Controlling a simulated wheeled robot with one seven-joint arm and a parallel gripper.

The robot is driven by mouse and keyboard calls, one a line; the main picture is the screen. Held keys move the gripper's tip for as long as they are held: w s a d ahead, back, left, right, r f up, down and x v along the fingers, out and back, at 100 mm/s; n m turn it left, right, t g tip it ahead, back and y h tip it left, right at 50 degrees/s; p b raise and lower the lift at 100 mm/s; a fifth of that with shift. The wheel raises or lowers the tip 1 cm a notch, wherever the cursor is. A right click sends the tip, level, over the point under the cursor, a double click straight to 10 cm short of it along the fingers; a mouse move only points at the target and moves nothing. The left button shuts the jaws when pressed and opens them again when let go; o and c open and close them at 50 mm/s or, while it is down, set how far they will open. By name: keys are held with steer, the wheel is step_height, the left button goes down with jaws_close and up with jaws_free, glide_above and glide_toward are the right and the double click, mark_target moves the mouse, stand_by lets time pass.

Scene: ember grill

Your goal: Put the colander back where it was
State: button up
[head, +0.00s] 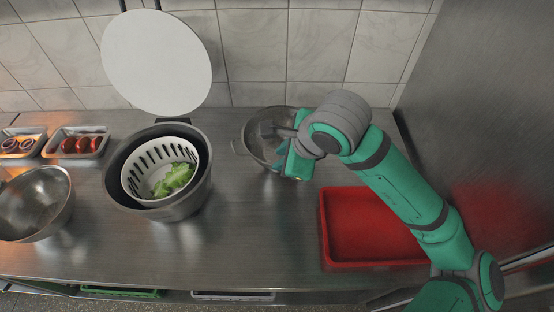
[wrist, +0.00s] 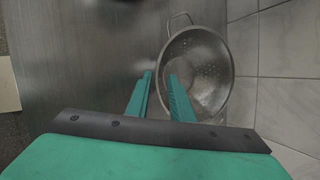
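The colander (head: 256,151) is a metal bowl with small holes and a loop handle. It stands on the steel counter near the tiled wall, right of the round pot. In the head view my gripper (head: 289,167) and forearm cover its right side. In the wrist view the colander (wrist: 208,62) lies ahead of the fingers, its handle at the top. My gripper (wrist: 160,76) has its two fingers apart, near the colander's near rim. One finger overlaps the bowl and the other is outside it. I cannot tell whether either touches the rim.
The dark pot (head: 190,207) holds a white slotted basket (head: 136,171) with lettuce (head: 175,180). A red tray (head: 334,235) lies front right, under my arm. A metal bowl (head: 38,205) and small trays of sliced vegetables stand left. The counter's front middle is clear.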

steer(key=shift+v, duration=2.7)
steer(key=shift+w+d, duration=0.1)
steer(key=shift+f, duration=0.1)
